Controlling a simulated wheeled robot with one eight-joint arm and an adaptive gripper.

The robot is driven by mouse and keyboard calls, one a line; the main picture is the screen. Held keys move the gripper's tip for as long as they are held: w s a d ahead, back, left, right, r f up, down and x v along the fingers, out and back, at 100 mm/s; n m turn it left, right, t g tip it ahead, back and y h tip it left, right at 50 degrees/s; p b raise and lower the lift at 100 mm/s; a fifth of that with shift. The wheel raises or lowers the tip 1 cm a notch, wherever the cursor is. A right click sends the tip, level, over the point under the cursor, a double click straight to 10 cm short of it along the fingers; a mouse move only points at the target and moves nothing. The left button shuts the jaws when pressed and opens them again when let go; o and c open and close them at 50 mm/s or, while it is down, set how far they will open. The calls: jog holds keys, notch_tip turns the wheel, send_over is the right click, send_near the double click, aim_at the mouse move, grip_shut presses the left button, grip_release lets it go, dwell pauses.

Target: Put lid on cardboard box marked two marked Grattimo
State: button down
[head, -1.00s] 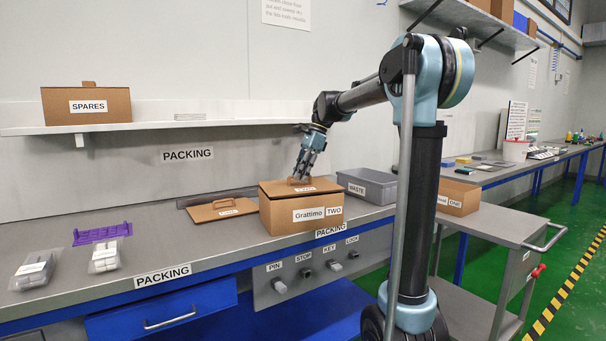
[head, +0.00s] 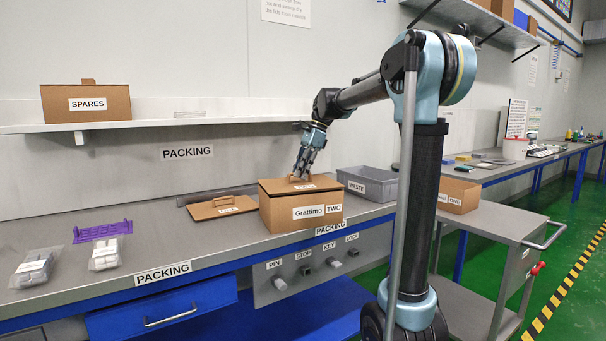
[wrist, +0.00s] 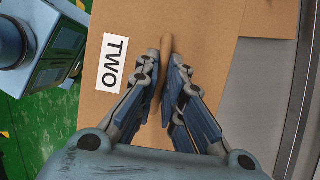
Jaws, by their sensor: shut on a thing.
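The cardboard box (head: 303,215) labelled "Grattimo" and "TWO" stands on the packing bench near its front edge. A cardboard lid (head: 300,186) lies over the top of the box and looks about level. My gripper (head: 300,177) is above it, shut on the lid's handle. In the wrist view, my gripper (wrist: 168,72) has its fingers on both sides of the handle (wrist: 166,45), and the lid (wrist: 205,25) carries a "TWO" label. Whether the lid is seated all round cannot be told.
A second lid with a handle (head: 222,207) lies left of the box. A grey waste bin (head: 367,184) stands close behind on the right. Bagged parts (head: 106,254) and a purple rack (head: 102,231) lie at the left. Box ONE (head: 459,195) is on the trolley.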

jog(key=shift+f, duration=0.55)
dwell(1.4)
jog(key=c, duration=1.2)
grip_release()
jog(key=shift+o, duration=0.2)
jog(key=shift+r, duration=0.15)
jog(key=shift+s+r, duration=0.1)
jog(key=shift+r, duration=3.25)
